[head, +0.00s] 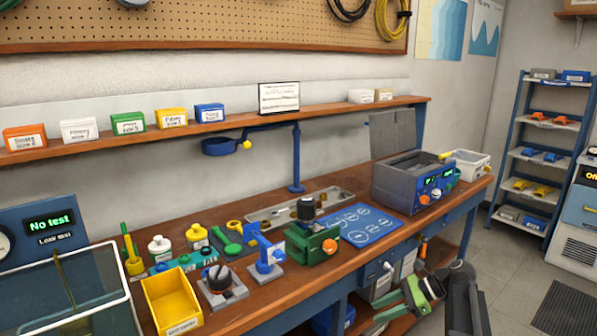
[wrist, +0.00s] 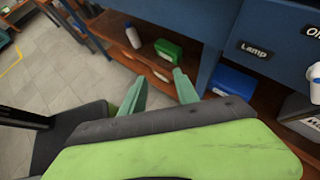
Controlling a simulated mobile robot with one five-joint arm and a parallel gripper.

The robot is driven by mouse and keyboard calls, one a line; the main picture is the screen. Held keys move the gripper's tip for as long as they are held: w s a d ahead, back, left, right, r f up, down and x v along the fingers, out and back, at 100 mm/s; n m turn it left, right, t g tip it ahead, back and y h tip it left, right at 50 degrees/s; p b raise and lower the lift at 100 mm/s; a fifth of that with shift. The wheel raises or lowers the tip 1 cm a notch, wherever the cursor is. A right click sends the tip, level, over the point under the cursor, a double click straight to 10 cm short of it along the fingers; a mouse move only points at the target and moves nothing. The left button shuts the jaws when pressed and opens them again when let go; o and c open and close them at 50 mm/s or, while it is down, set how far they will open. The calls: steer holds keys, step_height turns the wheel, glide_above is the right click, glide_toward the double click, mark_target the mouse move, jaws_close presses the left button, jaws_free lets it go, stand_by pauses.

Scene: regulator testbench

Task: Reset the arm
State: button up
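My gripper (head: 368,308) is low at the front of the workbench, below the bench top, in the head view. My green and dark grey arm links show beside it at the lower right. In the wrist view, the two pale green fingers of my gripper (wrist: 160,76) stand apart with nothing between them. The gripper is open and empty, in front of the bench's drawers and lower shelf.
In the wrist view, a green box (wrist: 168,52) sits on the lower shelf. Open floor (wrist: 55,60) lies left.

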steer(key=s+a+f+n+g+h, duration=0.1)
steer(key=s+a+f+n+h, duration=0.3)
steer(key=a+n, duration=0.3)
steer(key=s+a+f+n+g+h, duration=0.25)
steer(key=s+a+f+n, duration=0.2)
steer(key=a, duration=0.35)
steer(key=d+f+n+t+h, duration=0.2)
steer(key=d+n+h, duration=0.3)
steer(key=d+n, duration=0.25)
step_height(320, 180, up, 20)
steer(key=a+p, duration=0.1)
steer(key=p, duration=1.8)
steer(key=shift+s, duration=0.3)
